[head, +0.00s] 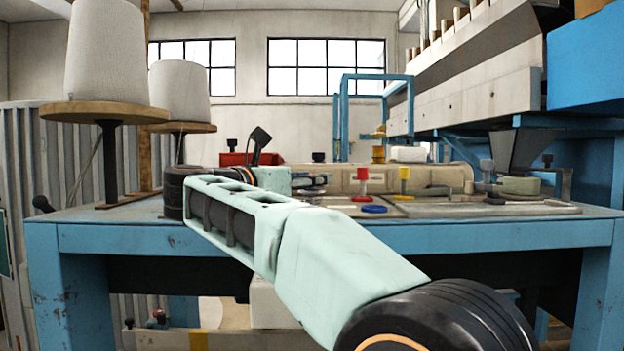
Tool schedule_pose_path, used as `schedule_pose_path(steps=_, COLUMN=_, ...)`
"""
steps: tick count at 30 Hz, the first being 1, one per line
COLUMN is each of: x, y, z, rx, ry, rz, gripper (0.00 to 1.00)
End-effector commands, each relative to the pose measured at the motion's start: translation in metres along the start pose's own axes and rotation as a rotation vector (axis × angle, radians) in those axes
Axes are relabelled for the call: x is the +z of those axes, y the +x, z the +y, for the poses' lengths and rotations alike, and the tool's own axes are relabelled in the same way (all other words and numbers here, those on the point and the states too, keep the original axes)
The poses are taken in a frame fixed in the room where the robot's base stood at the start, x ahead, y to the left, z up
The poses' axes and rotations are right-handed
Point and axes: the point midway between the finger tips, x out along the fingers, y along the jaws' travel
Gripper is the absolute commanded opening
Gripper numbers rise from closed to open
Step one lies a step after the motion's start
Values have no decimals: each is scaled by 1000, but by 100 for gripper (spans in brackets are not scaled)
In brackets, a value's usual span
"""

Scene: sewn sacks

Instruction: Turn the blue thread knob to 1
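A flat, round blue piece (374,209) lies low at the front of the workbench, below a red-topped post (362,174) and a yellow-topped post (404,174). I cannot tell for certain which is the blue thread knob, and no number or pointer is readable. My gripper (312,181) is above the bench, left of the red-topped post and apart from the flat blue piece. It is small and seen from behind and the side, so its finger opening is unclear.
The blue-framed bench (420,238) crosses the view. White thread cones (104,55) stand on wooden discs at left. A beige sack roll (345,178) lies behind the posts. A large machine (480,80) overhangs the right side. A red box (235,159) stands behind my arm.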

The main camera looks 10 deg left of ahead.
Motion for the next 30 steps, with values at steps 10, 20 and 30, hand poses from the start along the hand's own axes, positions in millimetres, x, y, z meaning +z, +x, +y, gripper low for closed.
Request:
schedule_pose_path(steps=10, x=1, y=-69, z=1, rx=5, ry=0, rz=-1, gripper=35)
schedule_pose_path(steps=20, x=1, y=-112, z=0, rx=1, ry=1, rz=-1, gripper=35)
schedule_pose_path(steps=30, x=1, y=-115, z=0, rx=0, ry=1, rz=-2, gripper=35)
